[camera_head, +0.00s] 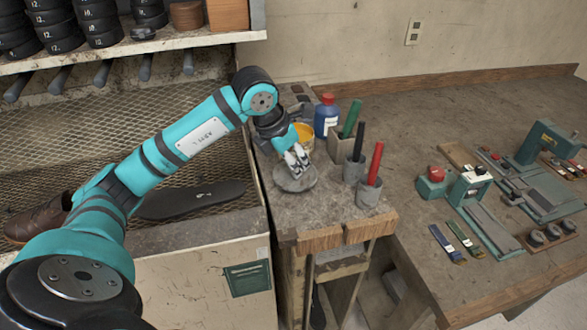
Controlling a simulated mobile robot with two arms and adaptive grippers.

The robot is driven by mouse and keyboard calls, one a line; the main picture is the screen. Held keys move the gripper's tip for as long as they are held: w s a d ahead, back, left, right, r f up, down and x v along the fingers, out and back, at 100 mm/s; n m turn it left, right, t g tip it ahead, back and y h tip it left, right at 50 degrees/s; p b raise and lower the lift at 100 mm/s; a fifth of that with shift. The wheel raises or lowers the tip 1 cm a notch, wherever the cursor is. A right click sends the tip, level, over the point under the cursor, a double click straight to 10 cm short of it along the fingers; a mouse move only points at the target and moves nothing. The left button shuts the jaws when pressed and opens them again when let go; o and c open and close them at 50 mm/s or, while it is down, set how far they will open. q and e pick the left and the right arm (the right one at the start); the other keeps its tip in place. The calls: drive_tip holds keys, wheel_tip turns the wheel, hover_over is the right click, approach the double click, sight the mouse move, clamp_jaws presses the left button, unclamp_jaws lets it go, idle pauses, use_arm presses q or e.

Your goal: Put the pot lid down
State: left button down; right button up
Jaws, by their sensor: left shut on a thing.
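My left gripper (297,168) reaches in from the left and points down over the small work stand (330,213). It is shut on the pot lid (296,184), a round grey disc. The lid is at or just above the stand's grey top, near its left side; I cannot tell whether it touches. A yellow pot (305,132) stands just behind the gripper and is partly hidden by it. My right gripper is not in view.
A blue bottle (325,117) with a red cap stands behind. Grey cups with a green (350,118), a black (359,142) and a red handle (375,163) line the stand's right side. A workbench (430,110) with machines is at right. A shoe sole (192,200) lies at left.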

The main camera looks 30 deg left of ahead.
use_arm(q)
wheel_tip(320, 180, down, 3)
drive_tip(key=shift+s+p, duration=0.1)
drive_tip(key=shift+p, duration=0.4)
drive_tip(key=shift+f, duration=0.25)
drive_tip(key=shift+f+b, duration=0.2)
drive_tip(key=shift+b, duration=0.1)
drive_tip(key=c, duration=1.1)
unclamp_jaws()
drive_tip(key=shift+r, duration=0.1)
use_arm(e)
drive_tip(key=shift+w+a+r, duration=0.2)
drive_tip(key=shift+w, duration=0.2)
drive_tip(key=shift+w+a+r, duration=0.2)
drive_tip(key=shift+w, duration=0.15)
use_arm(q)
drive_tip(key=shift+r, duration=0.1)
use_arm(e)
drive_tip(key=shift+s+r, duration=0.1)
use_arm(q)
drive_tip(key=shift+r, duration=0.25)
drive_tip(key=v, duration=1.1)
drive_tip(key=shift+s+r+b, duration=0.2)
drive_tip(key=shift+r+b, duration=0.05)
drive_tip(key=shift+b, duration=0.15)
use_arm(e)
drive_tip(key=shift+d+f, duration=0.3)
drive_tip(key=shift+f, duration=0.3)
